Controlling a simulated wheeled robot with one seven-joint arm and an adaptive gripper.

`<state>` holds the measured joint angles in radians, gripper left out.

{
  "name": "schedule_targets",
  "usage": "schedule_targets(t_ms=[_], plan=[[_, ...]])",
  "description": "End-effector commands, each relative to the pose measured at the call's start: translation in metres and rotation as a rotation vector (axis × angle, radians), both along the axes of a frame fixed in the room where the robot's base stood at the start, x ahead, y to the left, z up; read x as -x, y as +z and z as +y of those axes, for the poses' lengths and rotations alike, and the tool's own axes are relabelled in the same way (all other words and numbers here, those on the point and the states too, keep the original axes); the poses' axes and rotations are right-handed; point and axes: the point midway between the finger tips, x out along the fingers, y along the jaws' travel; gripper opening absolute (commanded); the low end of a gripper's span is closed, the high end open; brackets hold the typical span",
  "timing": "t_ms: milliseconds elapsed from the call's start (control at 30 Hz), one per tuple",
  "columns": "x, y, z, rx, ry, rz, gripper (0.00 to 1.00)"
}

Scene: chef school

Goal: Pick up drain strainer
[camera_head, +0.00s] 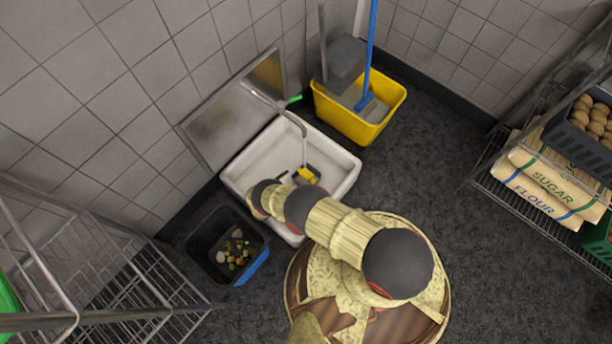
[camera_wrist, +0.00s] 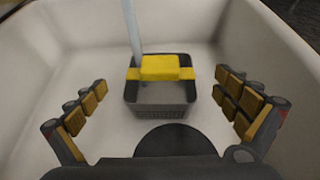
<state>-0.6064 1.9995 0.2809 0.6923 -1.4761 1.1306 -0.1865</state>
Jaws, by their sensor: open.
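The drain strainer is a small dark grey basket (camera_wrist: 162,93) with a yellow band and a raised yellow block on top. In the wrist view it sits on the floor of the white sink basin, ahead of my gripper. In the head view the strainer (camera_head: 307,174) shows inside the white basin (camera_head: 340,190), partly hidden by my arm. My gripper (camera_wrist: 166,108) is open and empty inside the basin. Its fingers stand apart to the left and right of the strainer, nearer the camera, with no visible contact. A thin stream of water comes down behind the yellow block.
A faucet (camera_head: 291,113) hangs over the basin from its metal backsplash (camera_head: 232,115). A yellow mop bucket (camera_head: 382,119) stands behind it. A black bin with food scraps (camera_head: 215,268) is at left. Wire racks stand at both sides. The basin walls surround my gripper.

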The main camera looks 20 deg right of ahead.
Motion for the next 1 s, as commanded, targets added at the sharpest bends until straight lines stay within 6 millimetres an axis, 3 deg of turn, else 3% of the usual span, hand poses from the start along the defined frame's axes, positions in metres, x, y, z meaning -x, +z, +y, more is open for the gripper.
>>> schedule_targets(t_ms=[533, 867, 1000], plan=[[-0.033, -0.027, -0.051, 0.000, -0.005, 0.000, 1.00], [-0.037, -0.027, -0.054, -0.001, -0.003, 0.001, 0.99], [-0.037, -0.027, -0.054, -0.001, -0.003, 0.001, 0.91]])
